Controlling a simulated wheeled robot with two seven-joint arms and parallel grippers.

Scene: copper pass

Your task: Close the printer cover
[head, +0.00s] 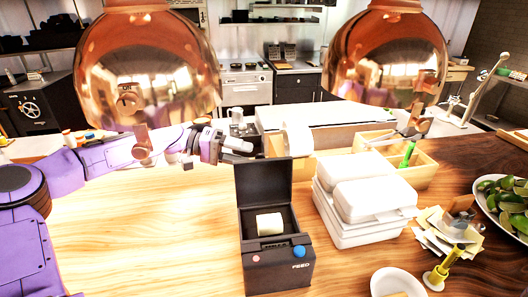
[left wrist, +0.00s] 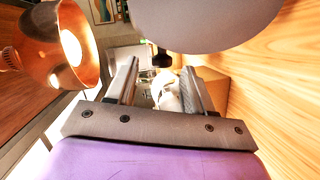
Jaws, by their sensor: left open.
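The dark printer (head: 278,268) stands on the wooden counter, with a blue button and the word FEED on its front. Its cover (head: 264,183) stands upright at the back, open. A white paper roll (head: 269,224) lies exposed inside. My left gripper (head: 247,149) is just behind and above the top left of the cover, apart from the printer as far as I can see. In the left wrist view, its two fingers (left wrist: 160,85) are apart, with a whitish thing showing beyond or between them. My right gripper is not in view.
White stacked boxes (head: 345,222) stand close to the printer's right. Behind them is a wooden tray (head: 415,178). Two copper lamps (head: 150,70) hang over the counter. The counter left of the printer is clear.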

